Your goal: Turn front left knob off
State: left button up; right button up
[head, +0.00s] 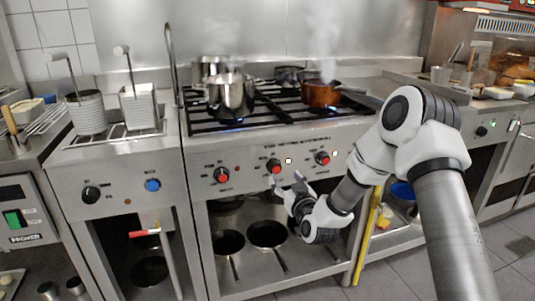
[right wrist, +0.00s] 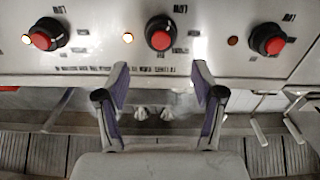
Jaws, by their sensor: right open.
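The stove's front panel carries three black knobs with red caps: the left knob (head: 222,174), the middle knob (head: 274,166) and the right knob (head: 322,158). Lamps beside the middle and right knobs glow; the left one looks dim. The right wrist view is upside down, with the middle knob (right wrist: 160,33) central, the left knob (right wrist: 268,40) at right and the right knob (right wrist: 45,35) at left. My right gripper (head: 288,180) is open and empty, just in front of the panel near the middle knob. Its fingers (right wrist: 162,78) are apart. My left gripper is out of view.
A steel pot (head: 231,97) and a copper pan (head: 320,94) stand on the burners, with blue flame beneath and steam above the pan. A fryer unit with a black knob (head: 91,194) and a blue knob (head: 152,185) adjoins at left. A yellow pole (head: 367,235) stands at right.

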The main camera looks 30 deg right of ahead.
aim_at(277, 169)
jog(key=x, duration=0.3)
jog(key=b+x, duration=0.1)
jog(key=x, duration=0.3)
jog(key=shift+w+f, duration=0.15)
jog(key=shift+f, duration=0.1)
jog(key=c, duration=1.1)
